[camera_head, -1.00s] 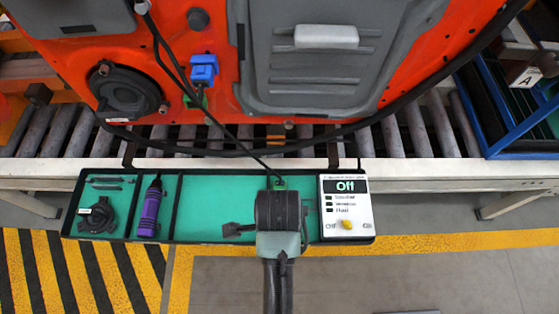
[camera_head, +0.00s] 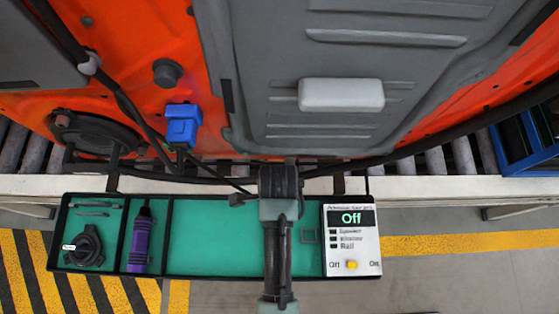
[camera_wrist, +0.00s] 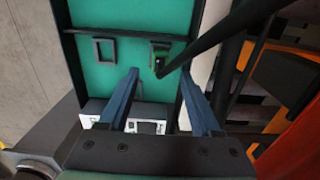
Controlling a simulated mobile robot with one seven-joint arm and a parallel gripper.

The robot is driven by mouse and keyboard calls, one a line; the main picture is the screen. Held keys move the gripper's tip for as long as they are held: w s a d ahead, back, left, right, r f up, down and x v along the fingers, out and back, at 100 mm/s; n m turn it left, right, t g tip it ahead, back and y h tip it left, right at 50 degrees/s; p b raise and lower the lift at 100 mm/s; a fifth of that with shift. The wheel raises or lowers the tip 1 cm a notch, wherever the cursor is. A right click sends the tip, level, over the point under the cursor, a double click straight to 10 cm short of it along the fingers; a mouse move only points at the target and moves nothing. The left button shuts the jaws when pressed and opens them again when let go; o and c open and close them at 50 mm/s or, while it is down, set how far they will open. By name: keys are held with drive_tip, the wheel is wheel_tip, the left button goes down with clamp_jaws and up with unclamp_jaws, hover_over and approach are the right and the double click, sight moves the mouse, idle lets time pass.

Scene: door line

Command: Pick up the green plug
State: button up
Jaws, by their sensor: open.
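The green plug (camera_wrist: 158,62) shows in the wrist view, small and dark green, at a grey holder on the teal tray (camera_wrist: 115,20). A black cable runs from it to the upper right. My gripper (camera_wrist: 159,72) is open, its two blue fingers apart. In that view the plug lies between and just past the fingertips, and no contact shows. In the head view my gripper (camera_head: 280,180) covers the far edge of the tray (camera_head: 205,240), and the plug is hidden behind it.
An orange door panel with a blue connector (camera_head: 182,125) and a white handle (camera_head: 341,95) stands beyond the tray. A panel reading "Off" (camera_head: 351,240) is at the tray's right. A purple tool (camera_head: 140,240) and a black round part (camera_head: 83,247) lie left. Black cables hang near my gripper.

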wheel_tip(320, 180, down, 7)
drive_tip(key=shift+d+r, duration=0.1)
drive_tip(key=shift+r, duration=0.1)
idle(0.3)
clamp_jaws()
